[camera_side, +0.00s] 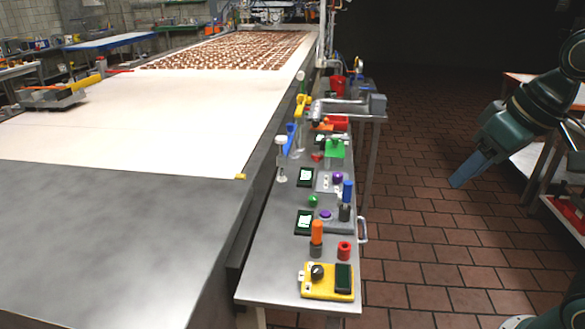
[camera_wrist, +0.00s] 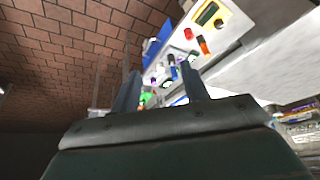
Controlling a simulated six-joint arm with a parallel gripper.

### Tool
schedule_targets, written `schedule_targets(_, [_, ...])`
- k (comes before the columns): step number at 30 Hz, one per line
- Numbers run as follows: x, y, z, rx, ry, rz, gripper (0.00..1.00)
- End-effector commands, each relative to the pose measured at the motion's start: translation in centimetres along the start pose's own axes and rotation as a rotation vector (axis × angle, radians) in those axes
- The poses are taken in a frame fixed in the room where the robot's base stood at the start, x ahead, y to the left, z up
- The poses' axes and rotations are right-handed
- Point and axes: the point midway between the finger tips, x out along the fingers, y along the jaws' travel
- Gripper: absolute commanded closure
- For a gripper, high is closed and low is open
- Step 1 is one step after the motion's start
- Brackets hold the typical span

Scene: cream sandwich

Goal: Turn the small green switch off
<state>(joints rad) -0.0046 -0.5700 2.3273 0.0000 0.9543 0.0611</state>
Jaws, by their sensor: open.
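A small green knob (camera_side: 313,200) stands on the narrow metal side table, beside a black box with a white screen. A larger green piece (camera_side: 335,148) stands farther back on the same table. I cannot tell whether either is on or off. My gripper (camera_side: 469,168) hangs over the brick floor to the right of the table, well apart from both. In the wrist view my gripper (camera_wrist: 163,82) is open and empty, its two fingers spread. A green thing (camera_wrist: 146,97) shows between the fingers; I cannot tell which green piece it is.
A yellow panel (camera_side: 318,292) with a black knob is at the table's near end, by an orange-topped post (camera_side: 317,232) and a red cylinder (camera_side: 345,251). A blue-topped post (camera_side: 347,192) stands right of the green knob. The floor between table and gripper is clear.

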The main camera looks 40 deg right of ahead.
Motion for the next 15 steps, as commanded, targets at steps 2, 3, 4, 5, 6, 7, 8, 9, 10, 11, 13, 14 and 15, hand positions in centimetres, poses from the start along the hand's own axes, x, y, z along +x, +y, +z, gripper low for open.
schedule_targets(2, [0.1, -0.2, -1.8, 0.018, -0.022, 0.001, 0.55])
schedule_targets(3, [0.1, -0.2, -2.7, 0.027, -0.033, 0.001, 0.55])
schedule_targets(4, [0.2, -0.3, -3.4, 0.034, -0.04, 0.002, 0.55])
schedule_targets(5, [0.3, -0.3, -4.0, 0.042, -0.048, 0.002, 0.55])
schedule_targets(6, [0.4, -0.4, -4.8, 0.05, -0.057, 0.003, 0.55])
schedule_targets(7, [0.5, -0.5, -5.5, 0.057, -0.065, 0.004, 0.55])
schedule_targets(8, [0.6, -0.5, -6.1, 0.065, -0.073, 0.005, 0.55])
schedule_targets(9, [0.8, -0.6, -7.0, 0.075, -0.083, 0.006, 0.55])
schedule_targets(10, [1.0, -0.7, -7.6, 0.081, -0.09, 0.007, 0.55])
schedule_targets(11, [1.2, -0.7, -8.3, 0.088, -0.097, 0.008, 0.55])
schedule_targets(13, [1.7, -0.9, -9.7, 0.105, -0.116, 0.011, 0.55])
schedule_targets(14, [1.9, -0.9, -10.3, 0.112, -0.123, 0.012, 0.55])
schedule_targets(15, [2.2, -1.0, -11.1, 0.122, -0.132, 0.013, 0.55])
